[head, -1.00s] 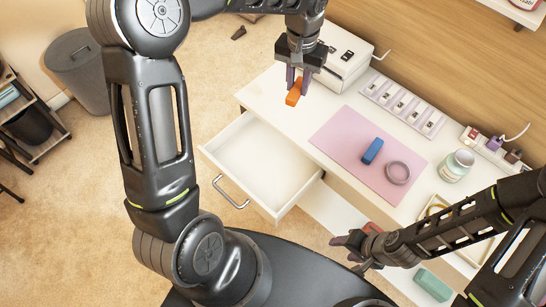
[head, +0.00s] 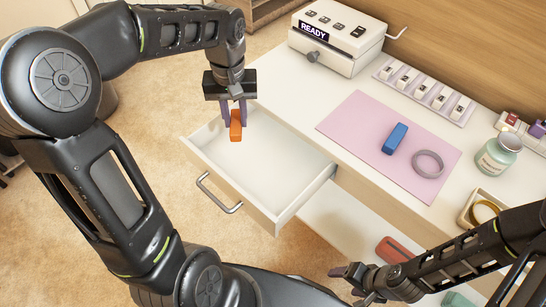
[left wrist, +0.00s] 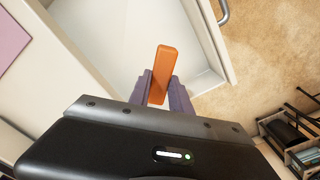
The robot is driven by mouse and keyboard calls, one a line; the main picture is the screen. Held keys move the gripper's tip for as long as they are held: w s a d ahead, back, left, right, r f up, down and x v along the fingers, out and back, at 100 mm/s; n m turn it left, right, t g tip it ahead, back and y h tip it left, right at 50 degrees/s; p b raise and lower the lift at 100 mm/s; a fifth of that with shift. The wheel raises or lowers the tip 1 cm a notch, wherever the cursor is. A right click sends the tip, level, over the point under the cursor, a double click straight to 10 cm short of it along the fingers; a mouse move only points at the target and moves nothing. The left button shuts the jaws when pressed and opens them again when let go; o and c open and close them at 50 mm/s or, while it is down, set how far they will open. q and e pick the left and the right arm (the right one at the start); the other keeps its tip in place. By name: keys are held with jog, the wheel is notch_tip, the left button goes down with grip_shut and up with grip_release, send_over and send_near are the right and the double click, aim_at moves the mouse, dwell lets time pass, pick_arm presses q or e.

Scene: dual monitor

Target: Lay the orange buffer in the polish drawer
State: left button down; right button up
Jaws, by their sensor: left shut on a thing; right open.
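The orange buffer (head: 236,126) is a small block held between the purple fingers of my left gripper (head: 234,112). In the left wrist view the buffer (left wrist: 163,72) sticks out past the fingertips of the left gripper (left wrist: 163,92). The drawer (head: 275,158) is pulled open, white and empty inside, with a metal handle on its front. The left gripper is over the drawer's far left part; the buffer's exact height above the floor is hard to tell. My right gripper (head: 352,279) is open and empty, low at the front right.
A pink mat (head: 350,125) on the desk holds a blue block (head: 395,138) and a grey ring (head: 428,164). A white machine reading READY (head: 336,35) stands at the back. A red block (head: 394,250) lies on a lower shelf. The drawer's middle is free.

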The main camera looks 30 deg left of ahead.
pick_arm(q)
send_over(241, 151)
jog(key=shift+s+f+b, duration=0.1)
jog(key=shift+f+b, duration=0.35)
jog(key=shift+f, duration=2)
jog(key=shift+f+b, duration=0.5)
jog(key=shift+f, duration=2)
jog(key=shift+f, duration=0.2)
jog(key=c, duration=1.2)
grip_release()
jog(key=shift+r, duration=0.15)
